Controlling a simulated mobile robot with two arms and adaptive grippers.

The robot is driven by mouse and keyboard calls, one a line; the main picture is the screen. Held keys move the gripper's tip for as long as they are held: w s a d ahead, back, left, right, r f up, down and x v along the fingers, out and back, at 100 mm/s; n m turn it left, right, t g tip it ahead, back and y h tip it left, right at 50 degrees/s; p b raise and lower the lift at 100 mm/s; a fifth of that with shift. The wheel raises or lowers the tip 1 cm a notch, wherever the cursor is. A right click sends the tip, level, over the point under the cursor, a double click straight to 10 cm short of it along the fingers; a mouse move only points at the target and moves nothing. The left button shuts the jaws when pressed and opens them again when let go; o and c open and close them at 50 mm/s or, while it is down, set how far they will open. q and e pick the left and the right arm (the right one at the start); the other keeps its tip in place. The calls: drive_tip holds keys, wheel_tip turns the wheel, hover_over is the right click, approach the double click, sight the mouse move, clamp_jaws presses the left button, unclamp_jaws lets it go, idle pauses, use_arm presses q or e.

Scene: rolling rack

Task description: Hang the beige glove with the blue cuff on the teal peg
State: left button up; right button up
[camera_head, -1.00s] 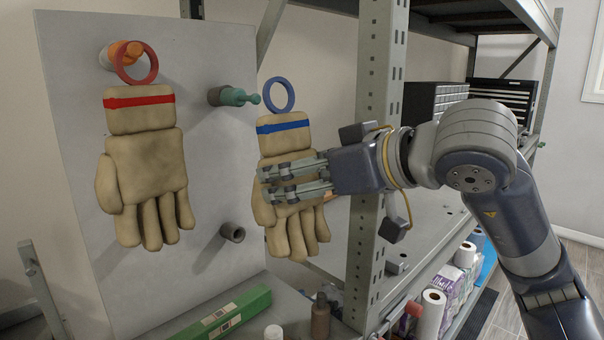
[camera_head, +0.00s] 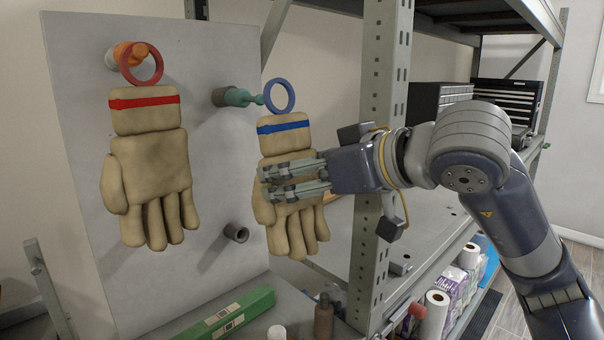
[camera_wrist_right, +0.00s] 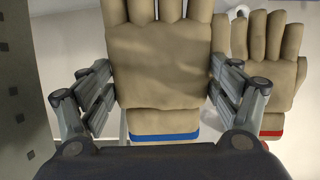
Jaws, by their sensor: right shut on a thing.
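The beige glove with the blue cuff (camera_head: 284,148) hangs fingers down in my right gripper (camera_head: 264,183), with a blue ring (camera_head: 279,96) on top. In the right wrist view my right gripper (camera_wrist_right: 160,95) has a finger on each side of this glove's palm (camera_wrist_right: 158,65). The teal peg (camera_head: 236,97) sticks out of the grey panel; its tip is right at the left edge of the blue ring. I cannot tell whether the tip is inside the ring or only beside it. My left gripper is not in view.
A beige glove with a red cuff (camera_head: 147,165) hangs by its red ring (camera_head: 141,64) on an orange peg (camera_head: 124,52), left of the teal peg. A dark bare peg (camera_head: 236,232) is lower on the panel (camera_head: 80,200). A metal rack post (camera_head: 384,110) stands close behind my right gripper.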

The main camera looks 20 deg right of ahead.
drive_tip(key=shift+w+a+p, duration=0.2)
drive_tip(key=shift+w+a, duration=0.15)
drive_tip(key=shift+w, duration=0.55)
drive_tip(key=shift+w+a+p, duration=0.25)
drive_tip(key=shift+w+a, duration=0.05)
drive_tip(key=shift+w, duration=0.55)
drive_tip(key=shift+w+a+p, duration=0.2)
drive_tip(key=shift+w+a, duration=0.15)
drive_tip(key=shift+w, duration=0.55)
drive_tip(key=shift+f, duration=0.2)
drive_tip(key=shift+f+b, duration=0.75)
drive_tip(key=shift+b, duration=0.1)
